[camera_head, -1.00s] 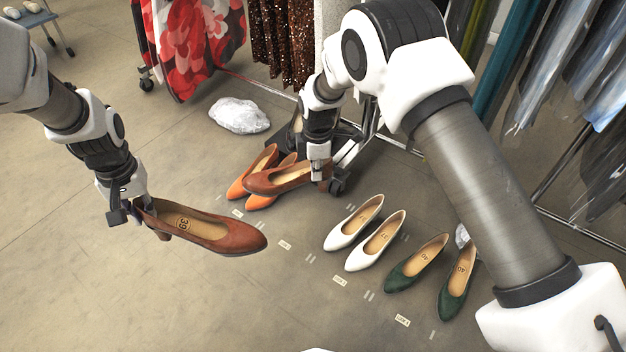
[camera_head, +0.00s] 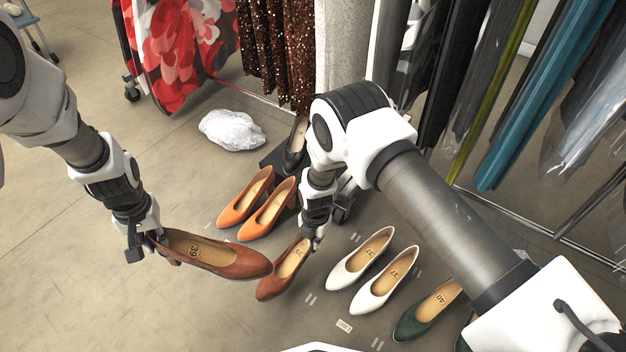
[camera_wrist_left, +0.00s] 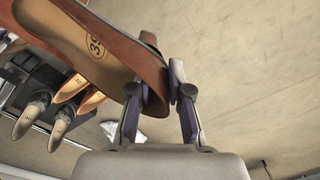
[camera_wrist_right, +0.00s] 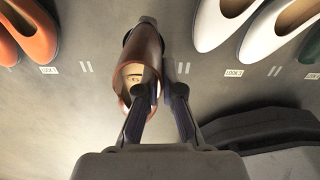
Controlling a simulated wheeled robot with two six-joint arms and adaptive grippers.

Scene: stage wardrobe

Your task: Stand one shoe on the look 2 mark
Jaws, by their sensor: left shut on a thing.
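One brown shoe (camera_head: 215,256) is in my left gripper (camera_head: 158,240), which is shut on its side wall near the heel and holds it up at the left. It fills the top left of the left wrist view (camera_wrist_left: 75,40). The other brown shoe (camera_head: 284,275) is between the orange and white pairs, toe to the front. My right gripper (camera_head: 314,240) is at its heel end; in the right wrist view its fingers (camera_wrist_right: 163,90) are at the shoe's edge, and whether they press on it is unclear. Contact with the floor is unclear. The look 2 label is not visible.
The orange shoes (camera_head: 257,213) stand left of the second brown shoe, the white shoes (camera_head: 372,275) right of it, green shoes (camera_head: 428,310) further right. The look 1 (camera_wrist_right: 48,70) and look 3 labels (camera_wrist_right: 235,73) show. A crumpled plastic bag (camera_head: 232,130) and garment racks are behind.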

